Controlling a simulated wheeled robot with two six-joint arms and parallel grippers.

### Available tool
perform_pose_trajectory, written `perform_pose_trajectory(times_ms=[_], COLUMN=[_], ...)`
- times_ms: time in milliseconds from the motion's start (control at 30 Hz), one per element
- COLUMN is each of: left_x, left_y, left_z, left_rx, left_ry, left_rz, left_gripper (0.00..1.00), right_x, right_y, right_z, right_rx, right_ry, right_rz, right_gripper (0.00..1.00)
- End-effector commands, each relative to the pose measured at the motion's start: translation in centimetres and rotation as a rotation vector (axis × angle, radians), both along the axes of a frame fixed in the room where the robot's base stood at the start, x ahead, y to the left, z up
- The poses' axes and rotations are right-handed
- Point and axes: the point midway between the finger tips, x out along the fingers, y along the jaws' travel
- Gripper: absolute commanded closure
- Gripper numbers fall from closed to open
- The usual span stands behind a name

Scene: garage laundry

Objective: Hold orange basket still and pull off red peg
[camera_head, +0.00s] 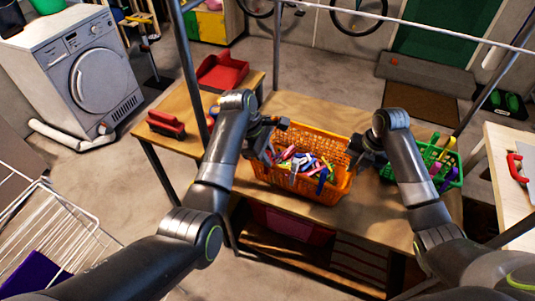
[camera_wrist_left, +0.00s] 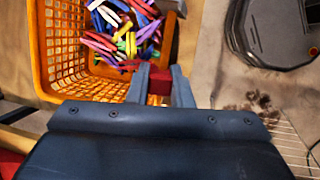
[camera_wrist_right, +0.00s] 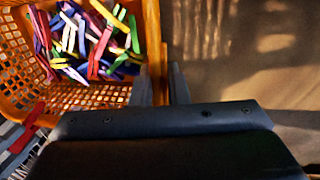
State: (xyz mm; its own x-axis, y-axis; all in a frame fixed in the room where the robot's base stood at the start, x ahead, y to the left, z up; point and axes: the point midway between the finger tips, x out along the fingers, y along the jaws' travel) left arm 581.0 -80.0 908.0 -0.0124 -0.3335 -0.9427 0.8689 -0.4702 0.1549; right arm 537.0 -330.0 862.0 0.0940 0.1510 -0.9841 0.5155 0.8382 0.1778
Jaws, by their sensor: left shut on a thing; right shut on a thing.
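The orange basket (camera_head: 335,186) stands on the wooden table with many coloured pegs in it. My left gripper (camera_head: 264,137) is at its left side. In the left wrist view, this gripper is shut on the red peg (camera_wrist_left: 159,84), beside the basket's wall (camera_wrist_left: 110,90). I cannot tell whether the peg still touches the rim. My right gripper (camera_head: 362,152) is at the basket's right side. In the right wrist view, its fingers (camera_wrist_right: 160,85) are shut on the basket's wall (camera_wrist_right: 153,40). The fingertips are partly hidden in the head view.
A green basket (camera_head: 455,181) with coloured items stands to the right of my right gripper. A red brush (camera_head: 166,124) and a red dustpan (camera_head: 222,72) lie at the table's left. Metal posts rise beside the table. The tabletop in front of the orange basket is clear.

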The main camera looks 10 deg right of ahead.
Motion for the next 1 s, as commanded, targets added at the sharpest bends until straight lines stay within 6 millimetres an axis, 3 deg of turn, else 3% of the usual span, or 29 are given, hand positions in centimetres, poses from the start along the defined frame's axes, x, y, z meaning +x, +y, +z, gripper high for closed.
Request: perform_pose_trajectory(times_ms=[1000], left_x=[0.1], left_y=[-0.1], left_z=[4.1], left_rx=[-0.003], left_ry=[-0.004], left_rz=[-0.001], left_gripper=[1.0], right_x=[0.0], right_y=[0.1], right_z=[0.0], right_rx=[0.003], right_ry=[0.001], right_rz=[0.003], right_gripper=[1.0])
